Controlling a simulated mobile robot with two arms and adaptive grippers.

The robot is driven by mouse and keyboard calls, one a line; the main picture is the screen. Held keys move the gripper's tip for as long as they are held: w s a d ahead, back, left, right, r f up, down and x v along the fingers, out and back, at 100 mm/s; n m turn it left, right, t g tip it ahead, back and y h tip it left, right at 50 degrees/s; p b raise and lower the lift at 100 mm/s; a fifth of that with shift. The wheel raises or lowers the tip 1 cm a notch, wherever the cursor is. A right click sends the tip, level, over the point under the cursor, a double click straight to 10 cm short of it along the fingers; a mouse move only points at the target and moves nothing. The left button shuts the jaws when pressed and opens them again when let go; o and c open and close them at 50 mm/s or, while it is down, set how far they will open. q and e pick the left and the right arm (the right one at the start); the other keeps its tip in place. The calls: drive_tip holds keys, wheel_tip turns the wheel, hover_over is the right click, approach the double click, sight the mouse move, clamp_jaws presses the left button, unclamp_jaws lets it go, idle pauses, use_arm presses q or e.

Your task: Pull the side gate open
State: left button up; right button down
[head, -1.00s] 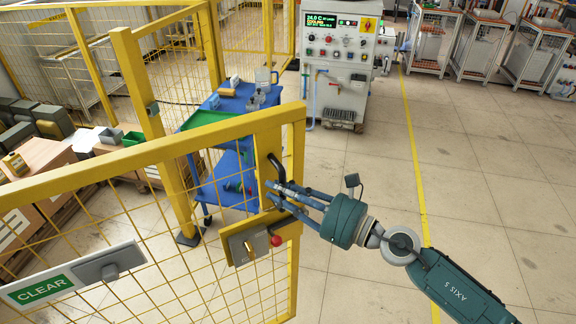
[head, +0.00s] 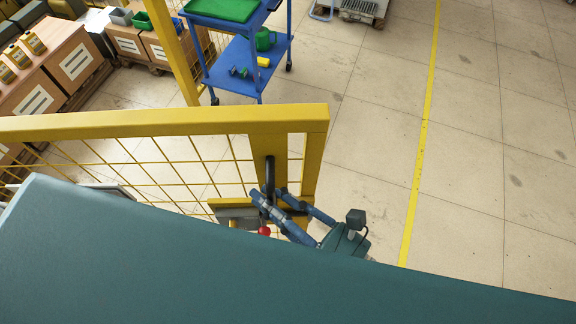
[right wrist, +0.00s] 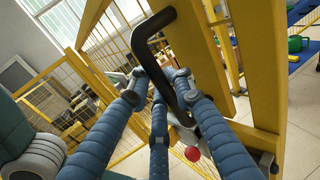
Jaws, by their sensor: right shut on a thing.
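The side gate (head: 180,122) is a yellow frame with yellow wire mesh. It crosses the head view from the left edge, and its free end stands clear of the fence post (head: 178,55). A black bent handle (head: 269,172) is on its end upright; it also shows large in the right wrist view (right wrist: 150,42). My right gripper (head: 268,198) has its blue-grey fingers closed around the handle, as the right wrist view also shows (right wrist: 162,82). A latch plate with a red knob (head: 264,231) sits just below. My left gripper is not in view.
A blue cart (head: 236,55) with a green tray stands beyond the gate. Boxes (head: 75,62) on pallets are at the left. The tiled floor right of the gate is clear, with a yellow line (head: 420,140). A teal link of mine covers the bottom of the head view.

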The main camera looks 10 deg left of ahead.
drive_tip(key=shift+s+d, duration=0.2)
drive_tip(key=shift+s, duration=0.65)
drive_tip(key=c, duration=1.6)
unclamp_jaws()
drive_tip(key=shift+c, duration=0.2)
drive_tip(key=shift+s+d, duration=0.1)
drive_tip(key=shift+s, duration=0.05)
drive_tip(key=v, duration=1.2)
